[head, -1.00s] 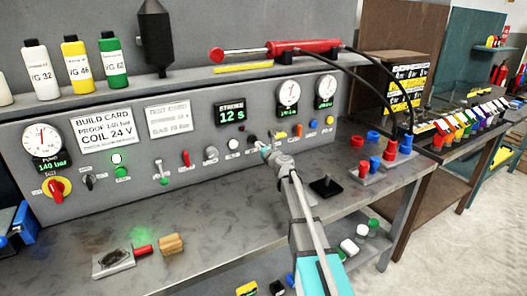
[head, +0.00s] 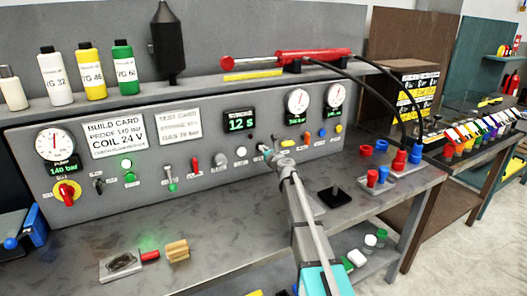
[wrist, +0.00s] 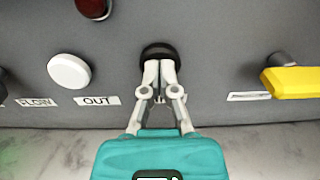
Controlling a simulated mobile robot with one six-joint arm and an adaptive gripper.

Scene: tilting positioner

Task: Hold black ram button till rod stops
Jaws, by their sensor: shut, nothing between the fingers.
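The black button (wrist: 158,48) sits on the grey panel, between a white button and a yellow lever in the wrist view. My gripper (wrist: 160,64) is shut and empty, its fingertips together over the lower part of the button's face. They look to be at the button, but I cannot tell how far it is pressed. In the head view my gripper (head: 264,150) is at the panel and hides most of the button. The red ram (head: 312,56) lies on the shelf above, its thin rod (head: 254,61) sticking out left to a red tip. The STROKE display (head: 240,122) reads 12 s.
A white button (wrist: 69,71) is left of my fingers, with a dark red lamp (wrist: 94,8) above. A yellow lever (wrist: 295,82) juts out at right. Dials (head: 298,101) sit on the upper panel. Black hoses (head: 385,95) run from the ram to couplings at right.

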